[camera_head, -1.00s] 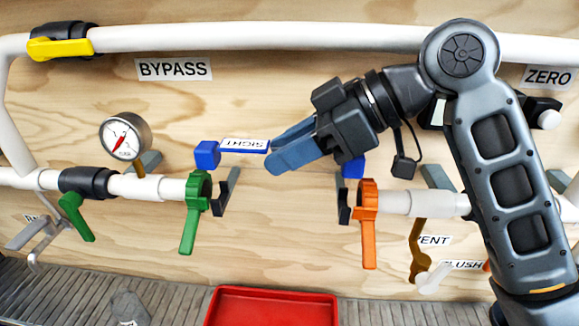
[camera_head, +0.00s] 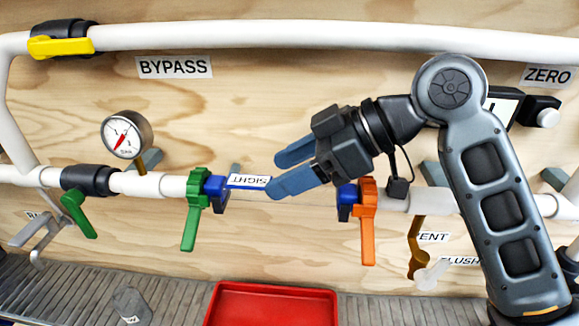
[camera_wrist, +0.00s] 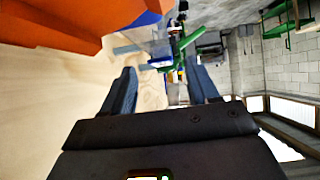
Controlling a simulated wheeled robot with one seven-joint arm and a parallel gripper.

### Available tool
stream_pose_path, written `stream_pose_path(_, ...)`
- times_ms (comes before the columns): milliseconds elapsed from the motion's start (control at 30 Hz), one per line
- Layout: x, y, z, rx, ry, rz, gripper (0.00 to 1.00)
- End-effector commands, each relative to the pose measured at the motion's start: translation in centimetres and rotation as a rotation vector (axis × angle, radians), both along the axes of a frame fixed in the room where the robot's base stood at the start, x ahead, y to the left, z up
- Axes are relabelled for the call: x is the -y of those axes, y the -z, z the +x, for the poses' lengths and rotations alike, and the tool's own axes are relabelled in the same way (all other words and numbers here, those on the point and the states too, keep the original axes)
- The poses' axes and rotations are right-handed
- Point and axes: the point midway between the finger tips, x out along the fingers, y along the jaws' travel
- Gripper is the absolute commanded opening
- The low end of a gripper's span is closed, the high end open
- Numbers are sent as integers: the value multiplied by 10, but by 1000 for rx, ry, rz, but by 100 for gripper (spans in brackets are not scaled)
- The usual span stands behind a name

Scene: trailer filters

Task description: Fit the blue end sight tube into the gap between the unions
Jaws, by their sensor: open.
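The sight tube has a blue left end (camera_head: 215,186), an upside-down SIGHT label (camera_head: 248,181) and a blue right end (camera_head: 347,195). It lies level in the gap between the two unions, with its left end against the green-handled union (camera_head: 197,200) and its right end against the orange-handled union (camera_head: 367,198). My gripper (camera_head: 274,176) is open at the middle of the tube, its lower finger covering part of it. In the wrist view, the open fingers (camera_wrist: 163,88) are apart with nothing gripped between them. Blue parts show beyond.
A white bypass pipe (camera_head: 300,38) runs above. A pressure gauge (camera_head: 120,135) stands at the left. A red tray (camera_head: 270,307) sits below on the ribbed ledge (camera_head: 175,290). A yellow-brown handle (camera_head: 417,245) hangs at lower right.

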Motion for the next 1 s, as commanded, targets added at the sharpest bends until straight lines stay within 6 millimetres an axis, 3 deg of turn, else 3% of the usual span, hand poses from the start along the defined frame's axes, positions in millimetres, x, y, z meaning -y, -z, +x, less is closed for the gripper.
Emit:
stream_pose_path(500,56,-38,-3,2,2,2,59)
stream_pose_path(1000,61,-42,-4,1,0,1,59)
